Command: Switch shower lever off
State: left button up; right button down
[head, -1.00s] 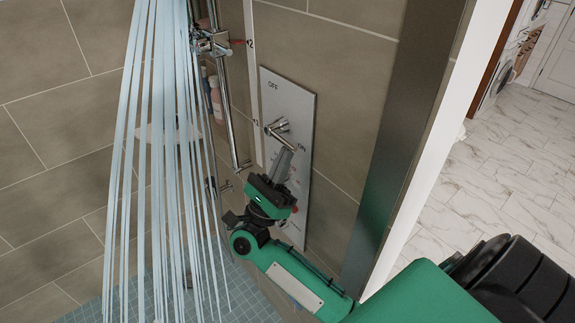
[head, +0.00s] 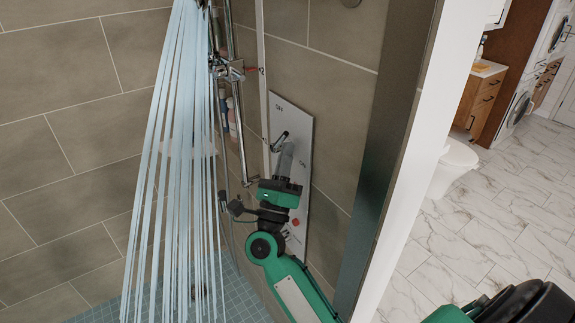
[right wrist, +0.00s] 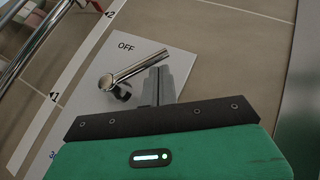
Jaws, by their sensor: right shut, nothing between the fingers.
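The chrome shower lever (head: 279,141) is mounted on a grey panel (head: 294,108) on the tiled wall. In the right wrist view the lever (right wrist: 136,70) slants up to the right, below the word OFF. My right gripper (head: 286,153) is shut and empty, with its fingers just below the lever's free end. In the right wrist view the fingertips (right wrist: 158,75) overlap the lever's end; whether they touch is hard to tell. Water (head: 175,160) streams down at the left. My left gripper is out of view.
A chrome rail (head: 239,125) with fittings and bottles (head: 231,115) stands left of the panel. A dark metal wall edge (head: 385,150) is close to the right of my arm. Marble floor (head: 480,210) lies beyond it.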

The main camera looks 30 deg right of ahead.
jog(key=shift+w+r+b, duration=0.35)
jog(key=shift+r, duration=0.25)
jog(key=shift+w+r+b, duration=0.3)
jog(key=shift+r+b, duration=0.05)
jog(key=shift+r, duration=0.25)
jog(key=shift+w+a+r, duration=0.1)
jog(key=shift+w+r, duration=0.2)
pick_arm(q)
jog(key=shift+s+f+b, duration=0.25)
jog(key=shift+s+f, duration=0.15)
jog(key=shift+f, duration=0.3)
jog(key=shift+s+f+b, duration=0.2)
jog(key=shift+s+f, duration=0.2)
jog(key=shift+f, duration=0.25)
pick_arm(e)
jog(key=shift+w+r, duration=0.35)
jog(key=shift+w, duration=0.1)
jog(key=shift+w+r, duration=0.1)
pick_arm(q)
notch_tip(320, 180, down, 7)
jog(key=b, duration=0.7)
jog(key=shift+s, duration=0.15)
pick_arm(e)
send_near(281, 137)
jog(key=shift+s+a+f, duration=0.3)
jog(key=shift+a+f, duration=0.25)
jog(key=shift+a, duration=0.1)
jog(key=shift+s+a+f, duration=0.3)
jog(key=shift+a+f, duration=0.25)
jog(key=shift+a, duration=0.05)
